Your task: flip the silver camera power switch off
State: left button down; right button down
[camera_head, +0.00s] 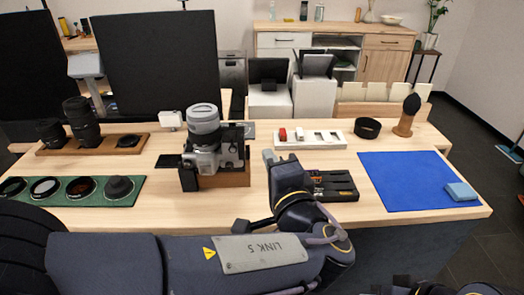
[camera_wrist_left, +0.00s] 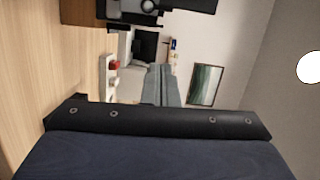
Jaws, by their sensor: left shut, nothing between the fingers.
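The silver camera (camera_head: 205,158) with its large grey lens pointing up sits in a dark and wooden stand (camera_head: 225,179) at the middle left of the table. Its power switch is too small to make out. My left gripper (camera_head: 268,156) is to the right of the camera, apart from it, over the table. In the left wrist view the gripper's grey fingers (camera_wrist_left: 160,82) are together and empty. Part of the wooden stand (camera_wrist_left: 78,12) and dark camera parts (camera_wrist_left: 148,7) show at the top of that view. My right gripper is not in view.
A white tray with small items (camera_head: 308,138) lies behind my gripper, and a black tool tray (camera_head: 334,187) lies to its right. A green mat with filters (camera_head: 90,190) is at the left, lenses on a board (camera_head: 90,142) behind it. A blue mat (camera_head: 408,178) lies right.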

pick_arm(q)
jog(key=v, duration=0.5)
jog(key=shift+s+d, duration=0.1)
jog(key=shift+d, duration=0.05)
